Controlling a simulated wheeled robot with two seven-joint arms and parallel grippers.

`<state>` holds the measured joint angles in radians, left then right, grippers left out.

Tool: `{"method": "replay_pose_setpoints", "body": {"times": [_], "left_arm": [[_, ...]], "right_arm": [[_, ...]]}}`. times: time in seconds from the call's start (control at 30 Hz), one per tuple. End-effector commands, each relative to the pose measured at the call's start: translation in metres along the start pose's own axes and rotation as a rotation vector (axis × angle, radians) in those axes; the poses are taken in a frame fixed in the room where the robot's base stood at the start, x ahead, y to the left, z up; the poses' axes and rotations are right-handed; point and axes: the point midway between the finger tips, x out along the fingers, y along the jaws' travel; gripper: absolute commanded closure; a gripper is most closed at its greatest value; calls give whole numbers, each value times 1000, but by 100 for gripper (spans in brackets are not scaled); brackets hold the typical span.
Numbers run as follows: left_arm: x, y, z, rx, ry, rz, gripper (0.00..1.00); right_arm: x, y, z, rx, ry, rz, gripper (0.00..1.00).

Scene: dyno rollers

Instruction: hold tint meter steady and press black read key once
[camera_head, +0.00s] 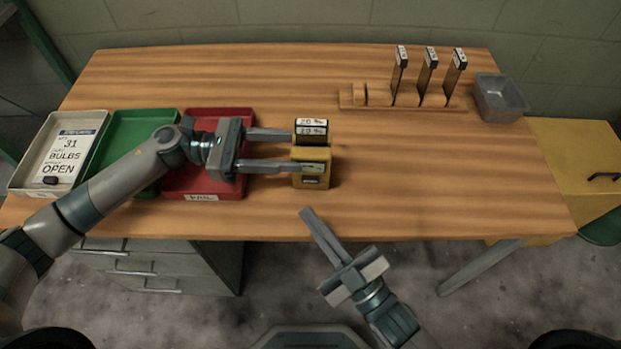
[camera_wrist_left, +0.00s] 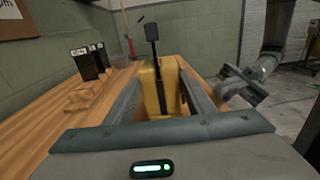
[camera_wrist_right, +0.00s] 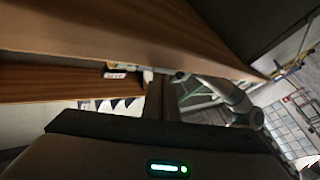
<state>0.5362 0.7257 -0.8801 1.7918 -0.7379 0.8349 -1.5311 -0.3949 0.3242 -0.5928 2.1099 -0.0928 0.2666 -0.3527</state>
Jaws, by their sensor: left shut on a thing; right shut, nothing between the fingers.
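The tint meter (camera_head: 311,153) is a yellow box standing upright on the wooden table. A dark strip with white "20 %" labels (camera_head: 311,128) stands in its top, and also shows in the left wrist view (camera_wrist_left: 152,34). A small black key (camera_head: 311,181) is on the meter's front face. My left gripper (camera_head: 308,152) comes from the left and is shut on the meter (camera_wrist_left: 172,80), one finger on each side. My right gripper (camera_head: 305,210) is shut and empty, in front of the meter and apart from it, its fingers pointing up and left toward it. The meter is not clear in the right wrist view.
Red (camera_head: 240,112), green (camera_head: 114,115) and white (camera_head: 28,165) trays stand at left; the white one holds a card. A wooden rack (camera_head: 425,102) with three labelled strips and a grey bin (camera_head: 500,97) stand at the back right. The table right of the meter is clear.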

Motion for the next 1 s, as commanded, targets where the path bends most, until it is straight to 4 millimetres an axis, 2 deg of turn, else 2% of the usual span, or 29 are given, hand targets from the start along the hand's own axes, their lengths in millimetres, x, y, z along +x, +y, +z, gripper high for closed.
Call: {"method": "replay_pose_setpoints", "body": {"times": [0.2, 0.4, 1.0], "left_arm": [[0, 0, 0, -1, 0, 0, 66], [0, 0, 0, -1, 0, 0, 66], [0, 0, -1, -1, 1, 0, 66]], "right_arm": [[17, 13, 12, 0, 0, 0, 100], [26, 19, 19, 0, 0, 0, 100], [28, 21, 21, 1, -1, 0, 100]]}}
